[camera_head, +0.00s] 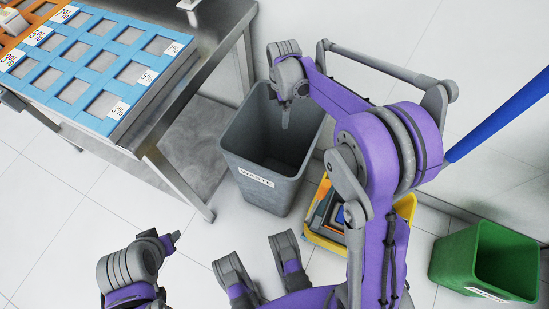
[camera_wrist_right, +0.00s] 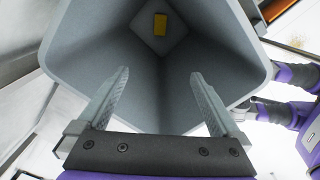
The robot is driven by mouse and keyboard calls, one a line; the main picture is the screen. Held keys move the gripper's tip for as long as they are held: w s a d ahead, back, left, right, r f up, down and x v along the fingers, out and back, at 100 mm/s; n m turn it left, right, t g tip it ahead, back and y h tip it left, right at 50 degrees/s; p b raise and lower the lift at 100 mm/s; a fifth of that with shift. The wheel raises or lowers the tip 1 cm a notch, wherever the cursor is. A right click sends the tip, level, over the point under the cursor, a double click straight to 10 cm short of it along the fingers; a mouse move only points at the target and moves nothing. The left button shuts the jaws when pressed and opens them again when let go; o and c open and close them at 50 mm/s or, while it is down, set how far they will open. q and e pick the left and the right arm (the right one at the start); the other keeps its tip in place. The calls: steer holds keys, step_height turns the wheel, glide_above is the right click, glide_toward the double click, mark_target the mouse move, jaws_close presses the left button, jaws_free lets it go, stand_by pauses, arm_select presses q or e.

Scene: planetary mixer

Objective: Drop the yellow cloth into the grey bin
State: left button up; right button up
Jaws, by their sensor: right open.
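The grey bin (camera_head: 240,168), labelled WASTE, stands on the floor beside the steel table. In the right wrist view I look down into the bin (camera_wrist_right: 85,55); the yellow cloth (camera_wrist_right: 160,24) shows as a small yellow rectangle on its bottom. The cloth is hidden in the head view. My right gripper (camera_head: 286,120) is over the bin's opening; in the wrist view its two fingers (camera_wrist_right: 158,92) are apart with nothing between them. My left gripper (camera_head: 175,238) is at lower left, away from the bin; its finger opening is not clear.
The steel table (camera_head: 205,55) at upper left carries a blue compartment tray (camera_head: 85,95) with percent labels and an orange one. A yellow container (camera_head: 405,207) with items stands right of the bin. A green bin (camera_head: 455,258) is at far right. Floor at lower left is clear.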

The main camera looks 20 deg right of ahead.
step_height(320, 180, up, 8)
steer(key=p, duration=0.1)
steer(key=shift+r+p, duration=0.2)
steer(key=shift+p, duration=0.15)
